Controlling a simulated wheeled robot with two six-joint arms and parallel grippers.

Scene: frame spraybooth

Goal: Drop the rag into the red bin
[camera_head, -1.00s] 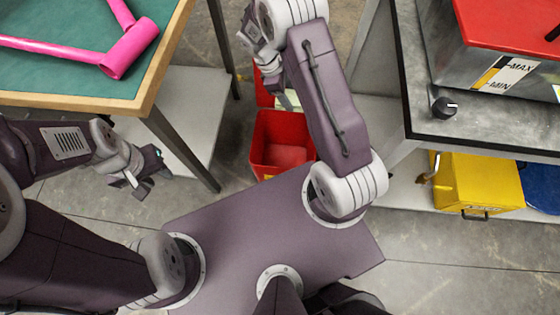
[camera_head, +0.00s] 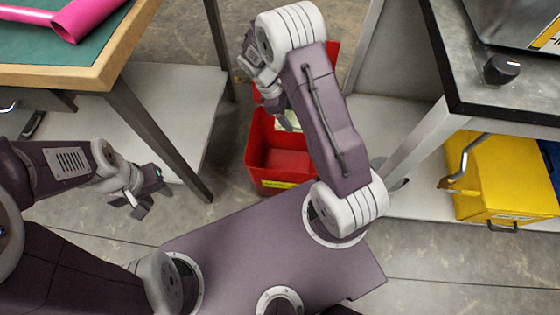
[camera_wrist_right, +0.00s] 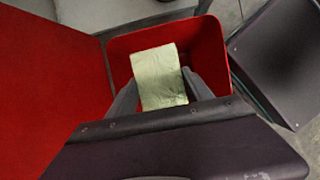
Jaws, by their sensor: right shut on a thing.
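The red bin (camera_head: 278,185) stands on the floor between two tables, its lid raised at the back. In the right wrist view I look down into the open bin (camera_wrist_right: 120,62), with the red lid (camera_wrist_right: 45,85) at the left. My right gripper (camera_wrist_right: 163,92) is shut on a pale green rag (camera_wrist_right: 160,68), which hangs over the bin's opening. In the head view my right arm partly hides this gripper (camera_head: 277,106) and the rag (camera_head: 293,119). My left gripper (camera_head: 140,203) is low at the left, away from the bin; its finger gap is unclear.
A green-topped table (camera_head: 108,55) with a pink tube frame (camera_head: 85,14) is at the left. A grey bench (camera_head: 490,92) stands at the right, with a yellow box (camera_head: 505,180) on its lower shelf. Bare floor lies around the bin.

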